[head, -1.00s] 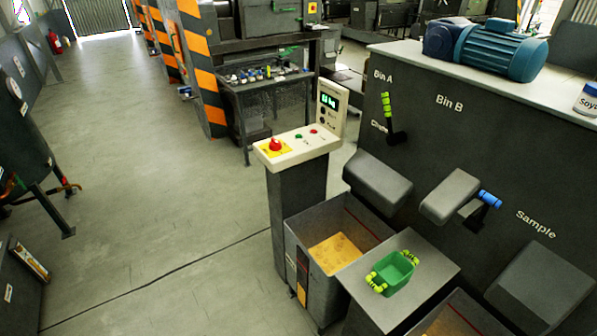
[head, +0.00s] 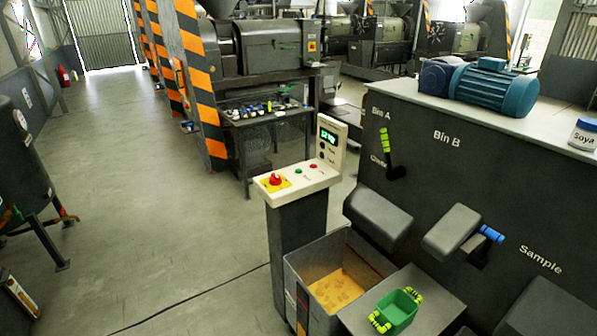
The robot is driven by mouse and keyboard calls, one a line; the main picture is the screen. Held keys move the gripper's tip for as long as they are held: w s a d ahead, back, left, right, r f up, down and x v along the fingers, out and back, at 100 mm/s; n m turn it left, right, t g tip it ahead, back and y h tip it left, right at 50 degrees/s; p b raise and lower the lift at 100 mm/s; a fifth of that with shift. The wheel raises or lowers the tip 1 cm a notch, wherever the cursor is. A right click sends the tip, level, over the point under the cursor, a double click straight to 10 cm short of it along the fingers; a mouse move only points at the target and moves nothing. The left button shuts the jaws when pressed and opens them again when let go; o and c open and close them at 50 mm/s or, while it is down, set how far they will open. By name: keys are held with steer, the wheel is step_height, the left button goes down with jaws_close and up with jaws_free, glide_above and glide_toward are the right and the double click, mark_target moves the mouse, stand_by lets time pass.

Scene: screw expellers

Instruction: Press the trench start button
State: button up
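A control pedestal (head: 298,240) stands near the middle of the head view, with a cream sloped panel (head: 320,183) on top. On the panel are a red mushroom button on a yellow plate (head: 276,180), a small green button (head: 298,171) and a small red button (head: 313,166). An upright box (head: 331,143) with a lit green display rises behind the panel. The labels are too small to read, so I cannot tell which button is the trench start. My gripper is not in view.
A dark machine with Bin A and Bin B labels (head: 445,180) fills the right side. A grey bin (head: 350,255) with yellow material and a green tub (head: 398,312) on a grey ledge stand right of the pedestal.

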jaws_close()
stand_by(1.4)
